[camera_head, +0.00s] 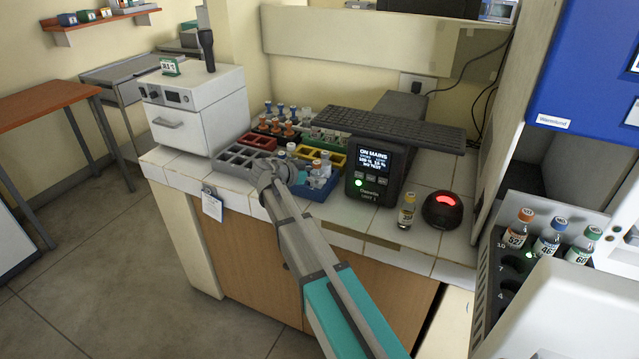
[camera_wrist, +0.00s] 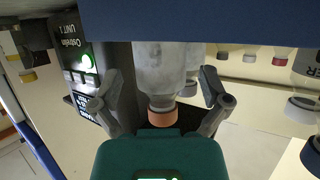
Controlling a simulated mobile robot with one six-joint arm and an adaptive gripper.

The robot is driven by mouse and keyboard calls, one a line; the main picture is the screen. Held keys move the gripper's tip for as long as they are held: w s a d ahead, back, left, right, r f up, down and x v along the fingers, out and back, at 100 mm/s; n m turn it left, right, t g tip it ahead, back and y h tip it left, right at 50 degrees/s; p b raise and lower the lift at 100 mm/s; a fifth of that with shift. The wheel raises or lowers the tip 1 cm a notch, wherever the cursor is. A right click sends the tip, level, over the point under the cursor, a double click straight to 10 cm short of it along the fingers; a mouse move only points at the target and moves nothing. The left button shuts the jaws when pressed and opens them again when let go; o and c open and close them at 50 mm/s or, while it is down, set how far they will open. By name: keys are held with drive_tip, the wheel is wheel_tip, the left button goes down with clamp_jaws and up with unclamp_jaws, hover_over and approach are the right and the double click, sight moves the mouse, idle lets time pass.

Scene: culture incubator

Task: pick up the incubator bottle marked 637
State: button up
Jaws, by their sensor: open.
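My gripper (camera_wrist: 162,84) is open in the wrist view, with one finger on each side of a clear bottle (camera_wrist: 165,62) with an orange cap (camera_wrist: 163,110). The wrist picture is upside down, and I cannot see a number on this bottle. In the head view my gripper (camera_head: 274,174) is at the coloured racks, beside the blue rack (camera_head: 318,192) holding several bottles. Its fingers are hard to make out there. Several numbered bottles, such as an orange-capped one (camera_head: 520,230), stand in the holder at right. I cannot read 637 on any bottle.
A small bottle (camera_head: 408,211) and a round black device with a red light (camera_head: 443,209) stand further right. A white box (camera_head: 196,108) stands left of the racks.

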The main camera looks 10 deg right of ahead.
drive_tip(key=shift+w+d, duration=0.1)
drive_tip(key=shift+d, duration=0.1)
idle(0.4)
drive_tip(key=c, duration=1.3)
drive_tip(key=shift+o, duration=0.2)
wheel_tip(320, 180, up, 10)
drive_tip(key=p, duration=1)
